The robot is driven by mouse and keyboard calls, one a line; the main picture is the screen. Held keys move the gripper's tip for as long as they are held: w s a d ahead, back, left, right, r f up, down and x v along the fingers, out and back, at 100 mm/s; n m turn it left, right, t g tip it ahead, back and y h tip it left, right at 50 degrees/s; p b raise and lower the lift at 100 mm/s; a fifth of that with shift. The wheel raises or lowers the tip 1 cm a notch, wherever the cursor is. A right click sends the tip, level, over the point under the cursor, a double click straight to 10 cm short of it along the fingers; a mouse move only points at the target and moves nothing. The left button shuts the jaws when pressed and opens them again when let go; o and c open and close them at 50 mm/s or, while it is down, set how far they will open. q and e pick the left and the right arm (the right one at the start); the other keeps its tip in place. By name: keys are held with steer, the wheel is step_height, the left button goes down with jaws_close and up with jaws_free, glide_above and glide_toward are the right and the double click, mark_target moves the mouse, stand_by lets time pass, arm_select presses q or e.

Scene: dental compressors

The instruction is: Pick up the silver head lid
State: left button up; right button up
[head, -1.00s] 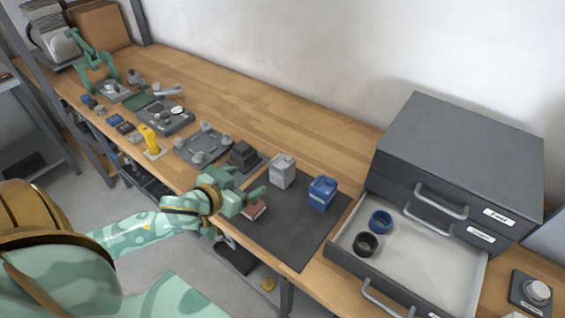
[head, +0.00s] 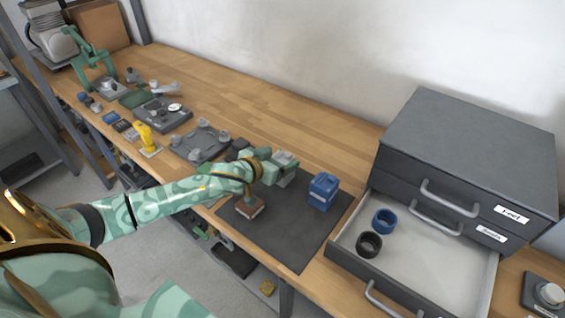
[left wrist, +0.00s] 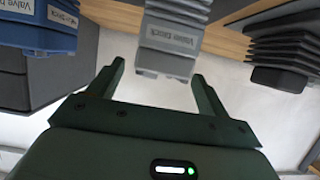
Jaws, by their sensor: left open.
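The silver block (head: 284,158), which I take as the silver head lid, stands on the dark mat (head: 300,237), partly hidden by my left gripper (head: 280,172). In the left wrist view the silver block (left wrist: 172,40) is ahead of the gripper (left wrist: 157,72), its near end close to the space between the two open fingers. A label on it seems to read "Valve block". The fingers do not appear closed on it. My right gripper is not in view.
A blue block (head: 322,191) stands to the right of the silver one, and a dark ribbed block (left wrist: 285,50) is on its other side. A small brown block (head: 250,206) lies nearer. The open drawer (head: 430,262) holds a blue ring (head: 384,221) and a black ring (head: 368,245).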

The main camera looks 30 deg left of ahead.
arm_select(q)
steer(key=shift+x, duration=1.2)
steer(key=shift+s, duration=0.1)
steer(key=shift+c, duration=0.6)
steer(key=c, duration=1)
steer(key=shift+r, duration=0.15)
